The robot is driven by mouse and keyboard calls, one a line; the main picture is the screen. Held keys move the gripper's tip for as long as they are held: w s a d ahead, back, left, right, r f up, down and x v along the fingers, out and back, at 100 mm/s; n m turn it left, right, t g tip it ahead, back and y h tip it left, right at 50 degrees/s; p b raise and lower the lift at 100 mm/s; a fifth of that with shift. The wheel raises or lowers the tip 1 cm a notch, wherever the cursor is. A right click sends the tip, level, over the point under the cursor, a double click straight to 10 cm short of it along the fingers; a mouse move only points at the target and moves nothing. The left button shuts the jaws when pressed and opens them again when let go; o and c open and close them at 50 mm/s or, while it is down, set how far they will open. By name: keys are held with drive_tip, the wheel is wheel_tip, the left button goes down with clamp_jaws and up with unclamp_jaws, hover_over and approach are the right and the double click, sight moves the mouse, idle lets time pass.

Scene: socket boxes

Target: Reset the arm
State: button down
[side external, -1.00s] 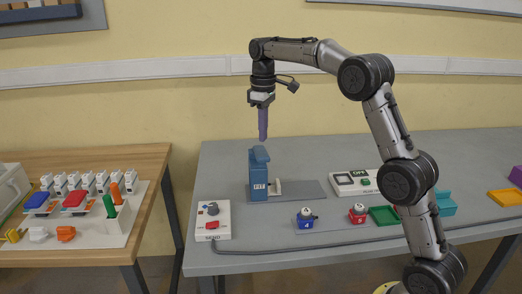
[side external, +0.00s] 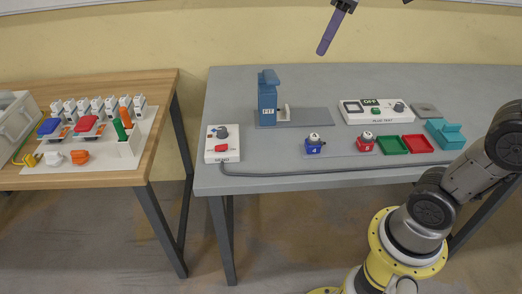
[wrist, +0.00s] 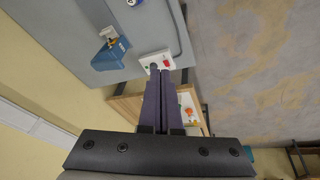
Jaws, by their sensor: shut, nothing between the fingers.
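My gripper (side external: 323,49) is at the top of the side external view, high above the grey table (side external: 370,95). Its purple fingers are shut together with nothing between them and tilt down to the left. In the wrist view the closed fingers (wrist: 160,72) point toward the white SEND box (wrist: 157,60), with clear distance between. Most of my upper arm is outside the side external view.
The blue FIT press (side external: 267,97) stands on the grey table, with a SEND box (side external: 222,143) at left. Blue (side external: 314,147) and red (side external: 365,145) socket boxes sit near green (side external: 392,146) and red (side external: 417,143) trays. The PLUG TEST box (side external: 377,112) is behind. A wooden table (side external: 160,100) holds plugs.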

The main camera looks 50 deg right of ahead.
drive_tip(key=s+a+f+m+t, duration=0.1)
drive_tip(key=s+a+f+m, duration=0.1)
drive_tip(key=s+f, duration=1)
drive_tip(key=shift+s+f+m+t, duration=0.25)
drive_tip(key=shift+f+m+t, duration=0.15)
drive_tip(key=shift+f+m, duration=0.35)
